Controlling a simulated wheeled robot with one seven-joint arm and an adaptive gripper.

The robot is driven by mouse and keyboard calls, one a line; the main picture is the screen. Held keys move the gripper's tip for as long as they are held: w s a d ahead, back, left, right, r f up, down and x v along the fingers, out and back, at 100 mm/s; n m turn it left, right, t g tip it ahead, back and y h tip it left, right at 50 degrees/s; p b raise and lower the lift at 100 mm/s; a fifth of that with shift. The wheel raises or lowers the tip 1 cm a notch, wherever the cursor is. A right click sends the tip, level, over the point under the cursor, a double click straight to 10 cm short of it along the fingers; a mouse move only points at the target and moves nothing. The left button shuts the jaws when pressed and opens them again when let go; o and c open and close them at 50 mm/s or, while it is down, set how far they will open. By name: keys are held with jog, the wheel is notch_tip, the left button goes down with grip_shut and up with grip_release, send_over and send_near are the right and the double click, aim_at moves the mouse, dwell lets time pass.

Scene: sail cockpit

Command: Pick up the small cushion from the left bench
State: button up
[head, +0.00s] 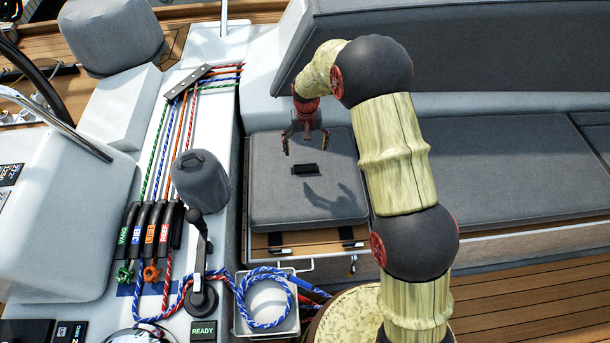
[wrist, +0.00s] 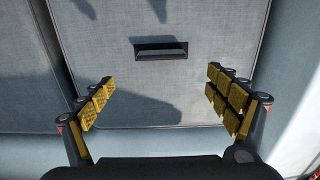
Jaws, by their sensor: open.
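The small cushion (head: 262,196) is a square grey pad lying on the end of the bench, left of the long seat, in the head view. A black strap handle (head: 305,170) sits on its top. In the wrist view the cushion (wrist: 210,30) fills most of the picture, with the handle (wrist: 161,50) above the middle. My gripper (head: 305,150) is above the cushion, pointing down, with its fingers spread. In the wrist view the open, empty fingers (wrist: 160,97) stand to either side and nearer the camera than the handle. They look apart from it.
A long grey bench cushion (head: 500,170) and a backrest (head: 460,45) lie to the right. A white console with coloured ropes, black clutches (head: 150,228), a covered winch (head: 200,180) and a lever (head: 200,245) stands left. A rope bin (head: 268,325) is in front.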

aim_at(305, 165)
jog(key=f, duration=0.4)
jog(key=shift+w+a+f+b, duration=0.1)
jog(key=shift+a+f+b, duration=0.1)
jog(key=shift+b, duration=0.15)
jog(key=f+b, duration=0.1)
jog(key=f, duration=0.1)
jog(key=f+b, duration=0.1)
jog(key=f, duration=0.2)
jog(key=shift+s+f+b, duration=0.3)
jog(key=shift+f+b, duration=0.05)
jog(key=shift+b, duration=0.05)
jog(key=shift+r, duration=0.1)
jog(key=shift+c, duration=0.3)
jog(key=c, duration=2)
jog(key=shift+c, duration=0.5)
